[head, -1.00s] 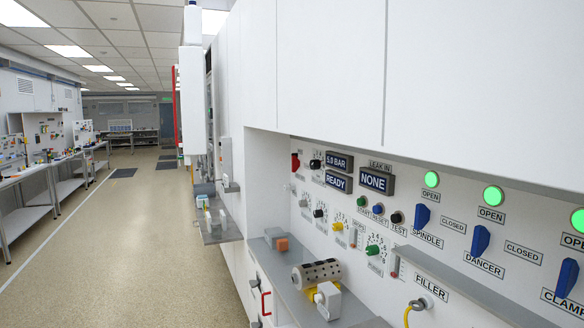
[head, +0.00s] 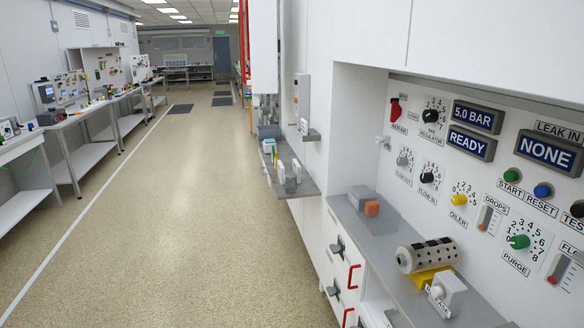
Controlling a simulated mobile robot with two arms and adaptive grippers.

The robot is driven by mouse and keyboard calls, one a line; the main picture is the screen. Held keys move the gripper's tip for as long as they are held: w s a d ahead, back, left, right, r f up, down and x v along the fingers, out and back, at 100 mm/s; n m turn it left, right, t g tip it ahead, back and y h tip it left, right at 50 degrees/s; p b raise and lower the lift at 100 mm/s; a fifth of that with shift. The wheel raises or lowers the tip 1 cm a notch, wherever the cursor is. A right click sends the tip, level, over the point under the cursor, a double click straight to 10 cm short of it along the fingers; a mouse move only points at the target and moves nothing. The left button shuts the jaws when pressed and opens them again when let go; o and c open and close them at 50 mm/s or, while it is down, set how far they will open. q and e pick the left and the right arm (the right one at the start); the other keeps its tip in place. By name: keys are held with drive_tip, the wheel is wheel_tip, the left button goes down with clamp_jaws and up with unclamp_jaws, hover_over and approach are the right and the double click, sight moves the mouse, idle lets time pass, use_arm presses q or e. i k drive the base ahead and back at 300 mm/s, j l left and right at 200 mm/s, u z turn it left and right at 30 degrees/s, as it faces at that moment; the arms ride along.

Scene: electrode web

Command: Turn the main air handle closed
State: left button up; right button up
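The main air handle (head: 396,108) is a small red handle at the upper left of the white control panel. A small label (head: 398,129) sits just below it and seems to read main air. The handle appears roughly upright, but it is too small to tell its exact turn. The display to its right (head: 478,116) reads 5.0 BAR. Neither of my grippers is in view.
A READY display (head: 472,142), a regulator knob (head: 430,116) and other knobs share the panel. Below, a grey shelf (head: 385,240) holds a perforated cylinder (head: 428,254) and a white block (head: 447,292). The floor (head: 200,230) at left is clear.

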sight(396, 110)
drive_tip(key=i+j+u, duration=0.15)
drive_tip(key=i, duration=0.7)
drive_tip(key=i+j+u, duration=0.15)
drive_tip(key=i, duration=0.7)
